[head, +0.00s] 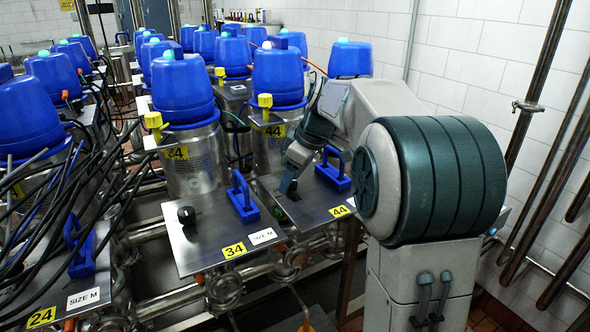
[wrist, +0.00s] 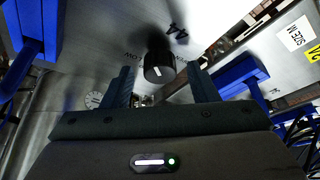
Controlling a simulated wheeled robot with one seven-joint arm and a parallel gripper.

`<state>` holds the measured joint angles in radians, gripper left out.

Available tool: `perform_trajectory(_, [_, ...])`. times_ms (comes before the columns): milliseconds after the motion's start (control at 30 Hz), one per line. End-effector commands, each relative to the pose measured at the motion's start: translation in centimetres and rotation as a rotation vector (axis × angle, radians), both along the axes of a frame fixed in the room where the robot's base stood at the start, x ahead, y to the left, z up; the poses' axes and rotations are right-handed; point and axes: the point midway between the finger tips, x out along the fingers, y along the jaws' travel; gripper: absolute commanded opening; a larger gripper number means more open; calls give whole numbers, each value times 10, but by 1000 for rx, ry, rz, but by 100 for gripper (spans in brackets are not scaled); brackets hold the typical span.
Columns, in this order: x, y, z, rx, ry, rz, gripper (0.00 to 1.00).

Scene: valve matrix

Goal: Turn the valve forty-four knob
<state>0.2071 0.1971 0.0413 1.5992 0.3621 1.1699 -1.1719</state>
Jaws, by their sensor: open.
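The valve forty-four knob (wrist: 158,66) is a dark round knob with a white mark, on a metal panel with "44" printed beside it. In the head view, the forty-four panel (head: 310,206) bears a yellow "44" label (head: 340,211). My gripper (head: 290,190) points down at this panel, and the knob is mostly hidden there. In the wrist view, my gripper (wrist: 160,75) is open, with one finger on each side of the knob. A gap shows between each finger and the knob; I cannot tell how close the tips are in depth.
A blue handle (head: 333,170) stands on the forty-four panel to the right of my gripper; it also shows in the wrist view (wrist: 32,40). The neighbouring panel (head: 207,240) has a blue handle (head: 243,196) and a black knob (head: 187,215). Blue-capped tanks (head: 279,75) stand behind.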

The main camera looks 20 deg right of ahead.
Motion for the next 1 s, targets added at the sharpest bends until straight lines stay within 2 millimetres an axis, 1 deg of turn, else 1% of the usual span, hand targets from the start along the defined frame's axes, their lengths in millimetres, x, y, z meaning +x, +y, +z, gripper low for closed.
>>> perform_trajectory(67, [-1,-2,4,0,-2,-1,54])
perform_trajectory(167, [-4,-6,16,-1,-4,-2,54])
perform_trajectory(267, [-8,-12,36,-1,-6,-3,54])
perform_trajectory(500, [-22,-29,87,-2,-5,-3,54])
perform_trajectory(600, [-27,-34,104,-1,-5,-3,54])
perform_trajectory(700, [-30,-38,117,-1,-4,-2,54])
perform_trajectory(800, [-32,-40,124,-1,-3,-1,54])
perform_trajectory(1000, [-33,-41,127,0,0,-1,54])
